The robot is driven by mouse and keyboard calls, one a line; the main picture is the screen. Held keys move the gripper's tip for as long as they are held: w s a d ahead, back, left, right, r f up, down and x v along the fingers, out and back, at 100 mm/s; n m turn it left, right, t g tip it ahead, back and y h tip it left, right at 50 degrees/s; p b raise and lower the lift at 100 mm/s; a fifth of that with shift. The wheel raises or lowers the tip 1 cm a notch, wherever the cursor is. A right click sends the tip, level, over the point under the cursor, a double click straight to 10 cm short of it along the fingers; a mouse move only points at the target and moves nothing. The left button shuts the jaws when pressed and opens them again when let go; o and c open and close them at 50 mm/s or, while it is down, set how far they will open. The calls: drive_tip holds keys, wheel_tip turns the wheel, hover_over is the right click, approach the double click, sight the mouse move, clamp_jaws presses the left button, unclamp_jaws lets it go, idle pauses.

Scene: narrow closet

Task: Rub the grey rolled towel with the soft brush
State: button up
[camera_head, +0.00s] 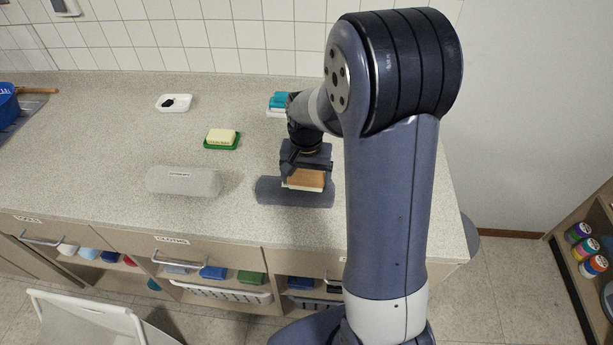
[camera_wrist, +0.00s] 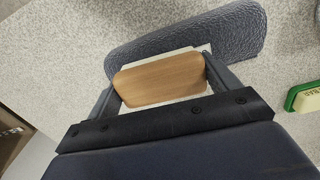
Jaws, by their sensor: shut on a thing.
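A brush with a wooden back (camera_head: 306,180) and a pale underside is held in my gripper (camera_head: 305,172). In the wrist view the wooden back (camera_wrist: 160,80) lies between the two fingers of my gripper (camera_wrist: 162,85), which are shut on its sides. The brush is over a dark slate-grey roll (camera_head: 268,190), which also shows in the wrist view (camera_wrist: 235,35). A light grey roll (camera_head: 183,182) with a small label lies apart on the counter to the left.
A green-and-cream block (camera_head: 222,138), a white dish (camera_head: 174,103) with a black item, and a teal item (camera_head: 279,102) stand farther back on the counter (camera_head: 90,140). A blue container (camera_head: 8,106) is at far left. Drawers and open shelves lie below the front edge.

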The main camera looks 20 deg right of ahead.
drive_tip(key=r+p, duration=0.1)
drive_tip(key=r, duration=0.1)
drive_tip(key=r+p, duration=0.1)
drive_tip(key=r, duration=0.1)
drive_tip(key=shift+s+d, duration=0.15)
drive_tip(key=shift+d, duration=0.05)
drive_tip(key=shift+a+r+p, duration=0.15)
drive_tip(key=shift+r+p, duration=0.35)
drive_tip(key=shift+r, duration=0.1)
drive_tip(key=shift+r+p, duration=0.9)
drive_tip(key=shift+r, duration=0.65)
